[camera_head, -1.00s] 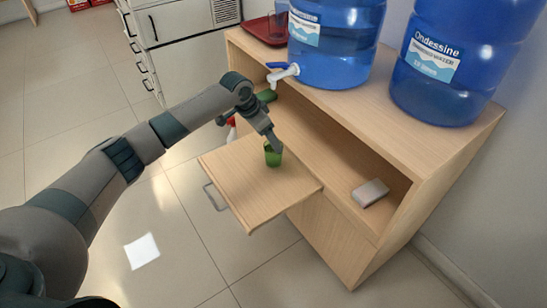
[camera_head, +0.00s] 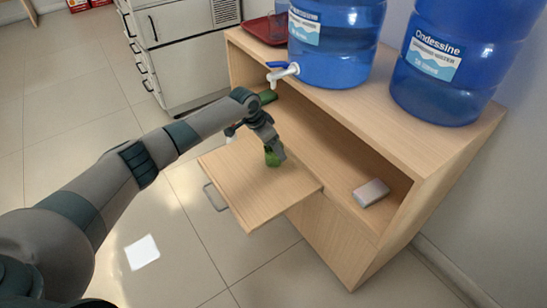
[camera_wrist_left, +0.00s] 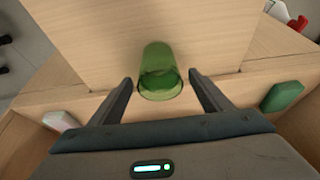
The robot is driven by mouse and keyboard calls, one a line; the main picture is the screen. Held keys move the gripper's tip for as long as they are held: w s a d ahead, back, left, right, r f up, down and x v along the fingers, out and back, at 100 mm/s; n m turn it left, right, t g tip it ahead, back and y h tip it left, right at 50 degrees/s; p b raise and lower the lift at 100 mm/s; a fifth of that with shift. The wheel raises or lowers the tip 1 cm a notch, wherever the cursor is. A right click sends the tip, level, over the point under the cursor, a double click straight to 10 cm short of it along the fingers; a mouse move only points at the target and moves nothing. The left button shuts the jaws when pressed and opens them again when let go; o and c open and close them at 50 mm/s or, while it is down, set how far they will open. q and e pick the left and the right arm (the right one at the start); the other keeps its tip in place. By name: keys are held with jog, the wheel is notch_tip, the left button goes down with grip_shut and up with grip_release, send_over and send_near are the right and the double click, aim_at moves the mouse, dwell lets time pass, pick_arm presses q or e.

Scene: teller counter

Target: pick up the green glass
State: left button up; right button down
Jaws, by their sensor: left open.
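The green glass (camera_head: 272,158) stands on the pull-out wooden board (camera_head: 245,205) of the cabinet, partly hidden behind my gripper in the head view. In the left wrist view the green glass (camera_wrist_left: 160,72) lies between the two fingers, close to the tips, with clear space on both sides. My left gripper (camera_head: 277,150) is open around the glass. It also shows in the left wrist view (camera_wrist_left: 158,82), with its fingers apart. My right gripper is out of view.
Two blue water bottles (camera_head: 335,45) stand on the cabinet top, with a white tap (camera_head: 285,73) reaching out over the shelf. A pale box (camera_head: 371,193) and a green item (camera_head: 268,97) lie on the shelf. A red tray (camera_head: 265,30) is at the back.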

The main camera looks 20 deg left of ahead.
pick_arm(q)
jog(key=shift+w+d+f, duration=0.2)
jog(key=shift+w+f, duration=0.05)
jog(key=shift+f, duration=0.35)
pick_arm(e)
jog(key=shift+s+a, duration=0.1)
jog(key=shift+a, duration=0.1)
pick_arm(q)
jog(key=shift+c, duration=0.6)
jog(key=c, duration=1.1)
jog(key=shift+c, duration=1.2)
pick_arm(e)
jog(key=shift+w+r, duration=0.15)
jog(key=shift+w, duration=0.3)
pick_arm(q)
jog(key=shift+r, duration=0.1)
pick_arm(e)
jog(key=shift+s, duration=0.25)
